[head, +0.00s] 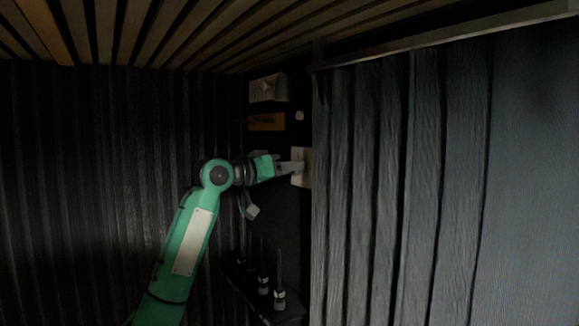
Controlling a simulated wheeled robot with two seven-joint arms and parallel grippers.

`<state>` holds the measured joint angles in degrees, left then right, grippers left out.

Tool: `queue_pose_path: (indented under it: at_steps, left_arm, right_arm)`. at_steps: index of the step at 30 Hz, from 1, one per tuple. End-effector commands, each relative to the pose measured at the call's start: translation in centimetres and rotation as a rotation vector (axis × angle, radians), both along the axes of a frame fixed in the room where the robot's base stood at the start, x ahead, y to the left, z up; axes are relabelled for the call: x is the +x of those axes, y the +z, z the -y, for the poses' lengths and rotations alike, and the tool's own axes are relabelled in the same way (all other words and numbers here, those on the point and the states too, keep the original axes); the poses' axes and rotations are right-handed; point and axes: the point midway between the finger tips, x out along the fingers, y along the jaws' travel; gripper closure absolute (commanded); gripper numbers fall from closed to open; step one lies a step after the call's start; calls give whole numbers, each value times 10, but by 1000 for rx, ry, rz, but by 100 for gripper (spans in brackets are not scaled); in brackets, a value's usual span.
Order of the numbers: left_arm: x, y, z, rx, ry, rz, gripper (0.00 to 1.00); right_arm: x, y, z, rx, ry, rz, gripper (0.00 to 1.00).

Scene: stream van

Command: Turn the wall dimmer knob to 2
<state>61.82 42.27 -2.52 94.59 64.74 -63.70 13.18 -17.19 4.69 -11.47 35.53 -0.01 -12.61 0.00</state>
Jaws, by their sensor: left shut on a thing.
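A pale wall plate (304,167), which looks like the dimmer's, is on the dark wall strip at the middle of the head view. The curtain edge is close by its right side. My left gripper (291,169) reaches in from the left and is shut at the front of this plate. Its fingers cover the knob, so the knob and its setting cannot be read. The scene is dim and the fingertips are small. My right gripper is not in view.
A grey curtain (400,190) fills the right side. Above the plate are a small white round thing (299,116), an orange-brown sign (267,122) and a pale box (268,88). A dark shelf (290,312) with several upright dark items stands below.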

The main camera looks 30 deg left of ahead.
Motion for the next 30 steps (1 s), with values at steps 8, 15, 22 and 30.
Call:
queue_pose_path:
  at_steps: [8, 15, 22, 30]
  left_arm:
    - [0, 0, 0, -243, -2, -102, 91]
    - [1, 0, 0, -454, -1, -190, 91]
    - [1, 0, 0, -652, -1, -270, 91]
    - [1, 0, 0, -845, -1, -351, 91]
  right_arm:
    - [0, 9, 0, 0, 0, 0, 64]
    - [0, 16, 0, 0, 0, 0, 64]
    - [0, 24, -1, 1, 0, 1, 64]
    - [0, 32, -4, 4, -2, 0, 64]
